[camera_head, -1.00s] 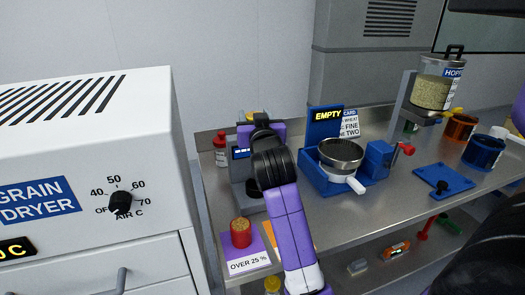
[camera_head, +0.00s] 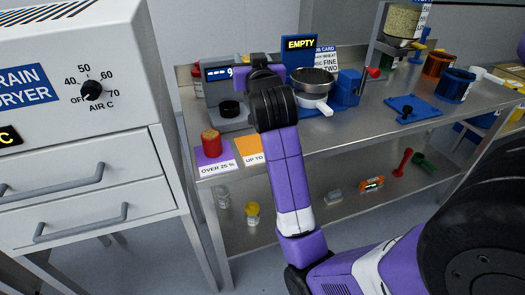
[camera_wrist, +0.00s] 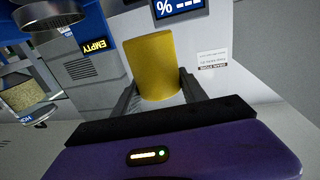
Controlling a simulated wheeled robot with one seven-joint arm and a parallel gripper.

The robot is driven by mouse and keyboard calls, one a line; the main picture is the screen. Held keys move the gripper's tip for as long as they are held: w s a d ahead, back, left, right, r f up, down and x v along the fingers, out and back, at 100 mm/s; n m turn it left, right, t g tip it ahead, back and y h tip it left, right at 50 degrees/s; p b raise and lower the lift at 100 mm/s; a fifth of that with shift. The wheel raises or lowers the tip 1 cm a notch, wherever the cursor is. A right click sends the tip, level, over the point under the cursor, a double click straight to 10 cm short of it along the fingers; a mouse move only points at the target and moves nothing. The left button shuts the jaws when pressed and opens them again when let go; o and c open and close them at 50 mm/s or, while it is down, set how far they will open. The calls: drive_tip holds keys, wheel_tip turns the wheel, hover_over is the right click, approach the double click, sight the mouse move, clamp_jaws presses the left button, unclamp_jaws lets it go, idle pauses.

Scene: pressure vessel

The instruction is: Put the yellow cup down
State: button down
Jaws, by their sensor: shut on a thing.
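The yellow cup (camera_wrist: 158,62) is between the two fingers of my gripper (camera_wrist: 160,88) in the wrist view. My gripper is shut on it. A grey meter with a percent display (camera_wrist: 180,8) is just beyond the cup. In the head view my gripper's purple body (camera_head: 267,74) is over the back left of the steel bench, beside the grey meter (camera_head: 222,76). My arm hides the fingers and the cup there, so I cannot tell the cup's height above the bench.
A red cup (camera_head: 211,142) stands on the purple "OVER 25 %" mat (camera_head: 207,159). An orange mat (camera_head: 250,149) lies beside it. A blue stand with a sieve pan (camera_head: 312,85) is right of my gripper. The grain dryer (camera_head: 60,120) is at left.

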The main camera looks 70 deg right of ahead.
wheel_tip(320, 180, down, 20)
drive_tip(key=b, duration=0.2)
drive_tip(key=shift+b, duration=0.35)
drive_tip(key=shift+f, duration=0.15)
drive_tip(key=c, duration=0.6)
unclamp_jaws()
drive_tip(key=shift+c, duration=0.2)
